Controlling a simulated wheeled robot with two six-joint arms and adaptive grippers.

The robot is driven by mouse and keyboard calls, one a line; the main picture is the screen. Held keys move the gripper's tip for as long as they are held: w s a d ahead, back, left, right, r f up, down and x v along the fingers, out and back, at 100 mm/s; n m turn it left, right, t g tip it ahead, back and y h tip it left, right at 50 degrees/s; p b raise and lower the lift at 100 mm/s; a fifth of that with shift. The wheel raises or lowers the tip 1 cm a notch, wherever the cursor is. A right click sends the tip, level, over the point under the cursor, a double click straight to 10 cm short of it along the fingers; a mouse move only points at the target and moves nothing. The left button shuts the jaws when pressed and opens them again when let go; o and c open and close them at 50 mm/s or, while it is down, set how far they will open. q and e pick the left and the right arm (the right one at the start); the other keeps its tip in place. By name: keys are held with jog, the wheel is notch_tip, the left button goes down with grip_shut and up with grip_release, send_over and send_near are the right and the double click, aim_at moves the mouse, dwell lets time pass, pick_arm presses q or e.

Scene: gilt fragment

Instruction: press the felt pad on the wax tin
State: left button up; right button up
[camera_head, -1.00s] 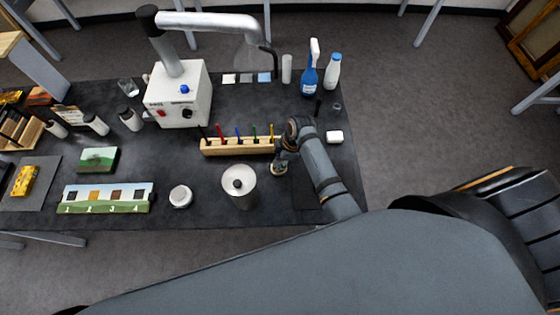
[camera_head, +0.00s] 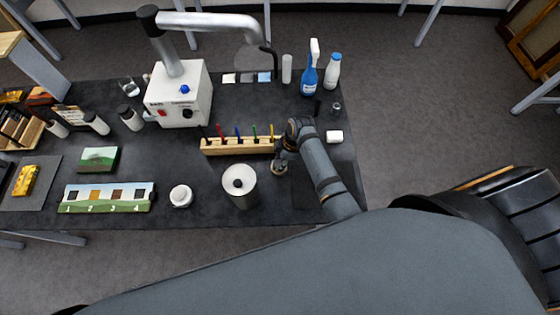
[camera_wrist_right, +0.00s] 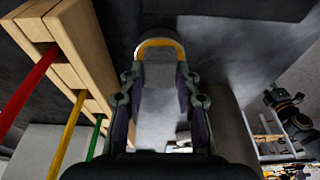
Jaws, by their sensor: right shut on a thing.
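My right gripper (camera_head: 281,158) is low over the table, just right of the white canister. In the right wrist view its two fingers (camera_wrist_right: 160,75) are closed on the sides of a pale grey block, which looks like the felt pad (camera_wrist_right: 160,110). Just beyond the fingertips is a round thing with a yellow-gold rim, which looks like the wax tin (camera_wrist_right: 161,42). It also shows small and gold below the gripper in the head view (camera_head: 280,171). I cannot tell whether pad and tin touch. My left gripper is not in view.
A wooden rack (camera_head: 236,147) with several coloured tools stands close to the gripper's left.

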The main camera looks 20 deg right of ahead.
jog(key=shift+r, duration=3.5)
jog(key=shift+w+f+b, duration=0.1)
jog(key=shift+f+b, duration=0.1)
jog(key=shift+b, duration=0.1)
jog(key=w+d+m+t+h+b, duration=0.2)
jog(key=d+m+b, duration=0.3)
jog(key=m+b, duration=0.7)
jog(key=w+m+h, duration=0.1)
jog(key=m, duration=0.1)
jog(key=shift+w+r+m, duration=0.2)
jog(key=shift+r+m, duration=0.2)
